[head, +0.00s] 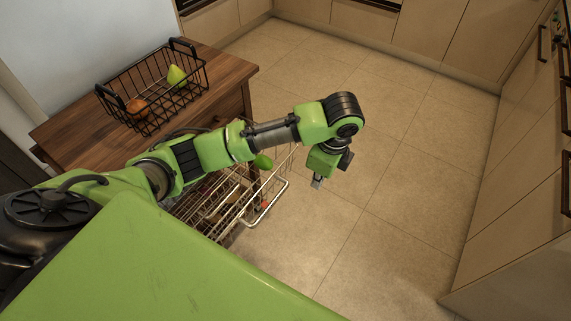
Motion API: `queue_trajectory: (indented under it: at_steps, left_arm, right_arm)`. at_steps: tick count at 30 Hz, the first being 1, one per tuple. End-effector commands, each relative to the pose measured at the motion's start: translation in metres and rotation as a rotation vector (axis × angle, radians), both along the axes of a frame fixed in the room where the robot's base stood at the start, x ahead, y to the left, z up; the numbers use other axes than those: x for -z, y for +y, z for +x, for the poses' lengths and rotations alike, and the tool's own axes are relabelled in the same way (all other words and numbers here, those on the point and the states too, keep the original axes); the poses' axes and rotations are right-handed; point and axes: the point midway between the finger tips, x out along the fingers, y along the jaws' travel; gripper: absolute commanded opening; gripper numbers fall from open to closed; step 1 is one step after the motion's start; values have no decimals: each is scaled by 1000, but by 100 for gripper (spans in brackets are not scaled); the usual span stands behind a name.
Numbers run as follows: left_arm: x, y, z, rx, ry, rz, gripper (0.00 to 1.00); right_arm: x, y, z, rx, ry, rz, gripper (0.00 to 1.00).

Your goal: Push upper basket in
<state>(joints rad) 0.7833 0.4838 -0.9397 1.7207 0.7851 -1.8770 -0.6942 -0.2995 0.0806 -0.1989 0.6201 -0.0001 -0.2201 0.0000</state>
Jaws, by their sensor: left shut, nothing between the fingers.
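A wire pull-out basket (259,214) extends from the front of the wooden cabinet, under my left arm. Its silvery front rim shows, and some produce lies in it, including a green item (263,161). A lower level seems to show beneath, but my arm and body hide much of it, so I cannot tell the levels apart well. My left gripper (317,183) is shut and empty. It points down over the floor, to the right of the basket's front edge and apart from it in the picture. My right gripper is not in view.
A wooden cabinet top (219,72) holds a black wire basket (188,93) with a green pear (177,77) and an orange-brown item (136,107). Beige cabinets (518,150) line the right and back. The tiled floor (400,160) between is clear.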

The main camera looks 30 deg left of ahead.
Motion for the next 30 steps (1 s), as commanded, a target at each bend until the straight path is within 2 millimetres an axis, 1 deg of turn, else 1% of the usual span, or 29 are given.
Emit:
queue_trajectory:
  at_steps: [1, 4, 6, 8, 11, 14, 17, 21, 27, 28, 30]
  left_arm:
    - [-12, 15, 12, 14, 5, 40, 0]
    - [-28, 36, 25, 39, 27, 91, 0]
    - [-36, 45, 30, 48, 37, 112, 0]
    - [-39, 50, 32, 52, 46, 123, 0]
    - [-37, 54, 33, 54, 51, 129, 0]
    - [-27, 56, 33, 54, 52, 128, 0]
    - [-9, 60, 32, 54, 53, 129, 0]
    - [20, 68, 33, 53, 53, 129, 0]
    - [60, 77, 34, 54, 50, 128, 0]
    - [55, 86, 36, 50, 47, 129, 0]
    - [54, 97, 36, 51, 47, 129, 0]
  right_arm:
    - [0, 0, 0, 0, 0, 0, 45]
    - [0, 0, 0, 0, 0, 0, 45]
    - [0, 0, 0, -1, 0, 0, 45]
    - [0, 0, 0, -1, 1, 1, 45]
    - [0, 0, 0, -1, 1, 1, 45]
    - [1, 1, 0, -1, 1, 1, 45]
    - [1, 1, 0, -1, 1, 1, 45]
    - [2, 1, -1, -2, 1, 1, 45]
    - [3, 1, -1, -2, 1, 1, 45]
    - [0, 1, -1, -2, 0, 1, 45]
    - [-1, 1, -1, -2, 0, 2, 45]
